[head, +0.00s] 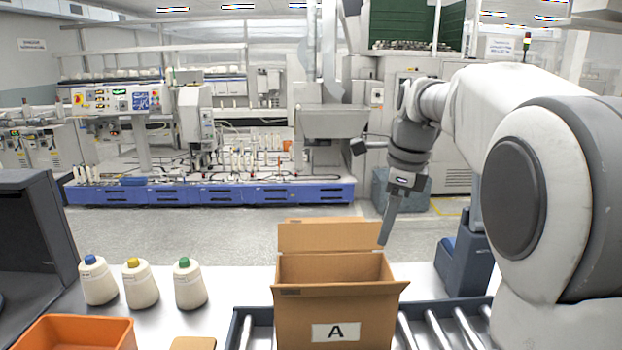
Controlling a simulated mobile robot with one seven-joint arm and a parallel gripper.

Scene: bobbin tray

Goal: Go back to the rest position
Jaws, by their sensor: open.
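My gripper (388,222) hangs at the end of my white arm, right of the middle of the head view, pointing down. Its fingers are seen from the side, near the upper right edge of a cardboard box (335,325) labelled A. Nothing shows between the fingers, and they are open. The box has its flaps up and stands open on a roller conveyor.
An orange tray (72,322) sits at the front left, and a dark grey panel (38,235) stands at the left edge. Conveyor rollers (455,325) flank the box. A dark blue stand (462,268) is behind on the right. The table (235,283) is bare between green-topped bobbin and box.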

